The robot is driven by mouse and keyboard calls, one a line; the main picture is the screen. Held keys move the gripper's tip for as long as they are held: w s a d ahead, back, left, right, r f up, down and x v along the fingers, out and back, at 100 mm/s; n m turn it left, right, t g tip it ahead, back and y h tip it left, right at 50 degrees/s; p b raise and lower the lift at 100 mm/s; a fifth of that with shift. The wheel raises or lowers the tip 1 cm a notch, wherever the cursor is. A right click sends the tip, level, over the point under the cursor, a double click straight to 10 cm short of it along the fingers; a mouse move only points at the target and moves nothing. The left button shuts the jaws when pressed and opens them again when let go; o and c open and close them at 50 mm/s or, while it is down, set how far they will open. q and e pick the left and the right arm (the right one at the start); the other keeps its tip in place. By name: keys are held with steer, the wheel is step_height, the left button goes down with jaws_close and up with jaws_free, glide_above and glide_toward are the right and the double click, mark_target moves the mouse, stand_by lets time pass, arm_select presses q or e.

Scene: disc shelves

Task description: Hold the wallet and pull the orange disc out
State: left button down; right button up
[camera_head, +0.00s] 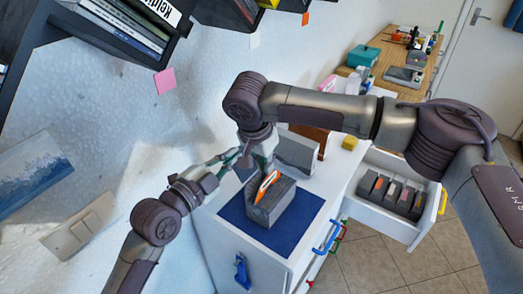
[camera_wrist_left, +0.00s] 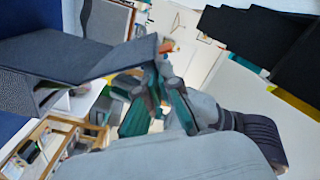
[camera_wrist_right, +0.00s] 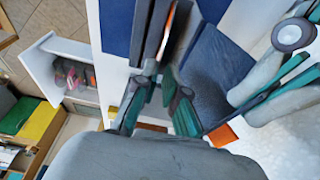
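The wallet is a grey block-like case (camera_head: 273,205) standing on a blue mat. The orange disc (camera_head: 264,188) shows as an orange and white edge in its top; its orange edge also shows in the right wrist view (camera_wrist_right: 167,22). My right gripper (camera_head: 263,165) points down just above the disc's back end. Its fingers (camera_wrist_right: 159,75) are partly open, close together, near the disc's edge; contact cannot be told. My left gripper (camera_head: 242,156) is beside the wallet's back left, its fingers (camera_wrist_left: 158,78) partly open near a dark grey panel (camera_wrist_left: 100,65). Its grip is partly hidden.
An open drawer (camera_head: 390,223) with several dark cases is to the right. A shelf (camera_head: 125,35) hangs above left. A grey box (camera_head: 296,150) stands behind the wallet. My two arms are close together here.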

arm_select(q)
steer(key=shift+f, duration=0.15)
arm_select(e)
steer(key=shift+x, duration=2.45)
jaws_close()
steer(key=shift+r, duration=0.1)
step_height(320, 180, up, 10)
arm_select(q)
steer(key=c, duration=1.2)
jaws_free()
steer(key=shift+c, duration=0.2)
